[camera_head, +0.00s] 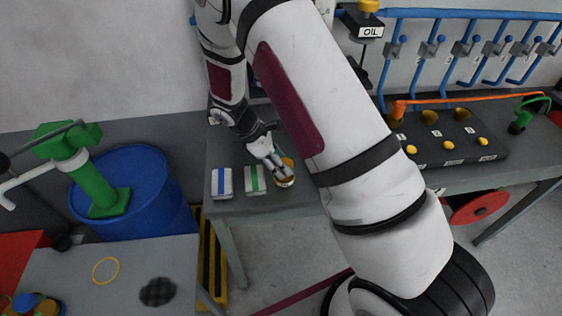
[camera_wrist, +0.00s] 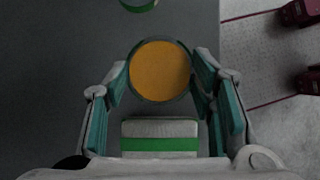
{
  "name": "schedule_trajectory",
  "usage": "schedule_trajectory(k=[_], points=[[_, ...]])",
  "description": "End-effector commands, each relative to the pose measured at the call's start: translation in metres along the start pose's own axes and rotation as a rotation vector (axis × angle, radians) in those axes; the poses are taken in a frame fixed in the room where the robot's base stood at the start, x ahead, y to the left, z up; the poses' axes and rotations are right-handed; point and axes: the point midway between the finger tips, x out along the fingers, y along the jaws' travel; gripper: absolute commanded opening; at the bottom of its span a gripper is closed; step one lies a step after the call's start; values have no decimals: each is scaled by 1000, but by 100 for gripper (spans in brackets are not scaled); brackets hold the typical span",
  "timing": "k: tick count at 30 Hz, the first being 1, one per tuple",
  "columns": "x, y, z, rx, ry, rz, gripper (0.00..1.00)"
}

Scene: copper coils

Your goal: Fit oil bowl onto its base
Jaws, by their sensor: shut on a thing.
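The oil bowl (camera_wrist: 160,70) is round with a dark rim and an orange surface inside; in the wrist view it sits between my two fingers. In the head view the bowl (camera_head: 287,182) shows at the front of the grey table, partly covered by my fingers. My gripper (camera_head: 276,164) is shut on the bowl, and it also shows in the wrist view (camera_wrist: 162,82). I cannot tell whether the bowl touches the table. A round piece with a green and pale rim (camera_wrist: 139,4) is cut off at the top of the wrist view; I cannot tell whether it is the base.
A white block with a green stripe (camera_head: 255,180) lies left of the bowl, and one with a blue stripe (camera_head: 222,183) lies farther left. A dispenser labelled OIL (camera_head: 368,25) hangs behind. A blue barrel (camera_head: 160,190) stands left. My arm hides the table's middle.

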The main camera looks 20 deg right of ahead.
Motion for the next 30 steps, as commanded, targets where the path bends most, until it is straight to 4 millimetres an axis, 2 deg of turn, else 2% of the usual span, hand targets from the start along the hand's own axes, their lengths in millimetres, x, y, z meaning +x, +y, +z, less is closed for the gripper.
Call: schedule_trajectory(k=[13, 14, 15, 16, 26, 30], points=[[6, 0, -4, 0, 0, 1, 0], [6, 0, -3, 0, 0, 1, 57], [5, 0, -3, 0, 0, 1, 66], [5, 0, -3, 0, 0, 1, 70], [4, 0, -2, 1, 0, 1, 70], [-7, 1, -2, 1, 2, 4, 70]])
